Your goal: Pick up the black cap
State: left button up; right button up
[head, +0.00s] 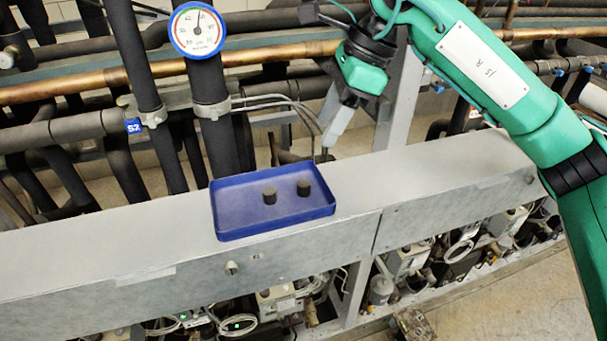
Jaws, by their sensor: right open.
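Two small dark caps stand upright in a shallow blue tray (275,230), slightly apart. The left cap (269,196) is near the middle of the tray, and the right cap (303,188) is a little farther back. I cannot tell from their look which one is the black cap. My right gripper (334,127) is open and empty. It hangs above and behind the tray's right end, with its grey fingers pointing down, apart from both caps. My left gripper is out of view.
The tray rests on a long grey metal beam (430,182) with free surface on both sides. Behind stand dark insulated pipes (140,80), a copper pipe (80,88) and a round gauge (197,31). Thin grey lines run just left of my right gripper.

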jog(key=p, duration=0.2)
send_near(303, 183)
jog(key=shift+s+a+f, duration=0.2)
jog(key=shift+a+f, duration=0.7)
jog(key=shift+f, duration=0.05)
jog(key=shift+w+a+f, duration=0.1)
jog(key=shift+f, duration=0.25)
jog(key=shift+p+x, duration=0.8)
notch_tip(303, 183, down, 3)
jog(key=shift+a+f+p, duration=0.1)
jog(key=shift+f+p, duration=0.05)
jog(key=shift+p, duration=0.65)
jog(key=shift+a+f, duration=0.2)
jog(key=shift+f, duration=0.1)
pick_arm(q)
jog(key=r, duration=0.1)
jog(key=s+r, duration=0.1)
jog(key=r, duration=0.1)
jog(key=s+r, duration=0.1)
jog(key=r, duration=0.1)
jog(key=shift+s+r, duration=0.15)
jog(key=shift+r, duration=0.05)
pick_arm(e)
grip_shut()
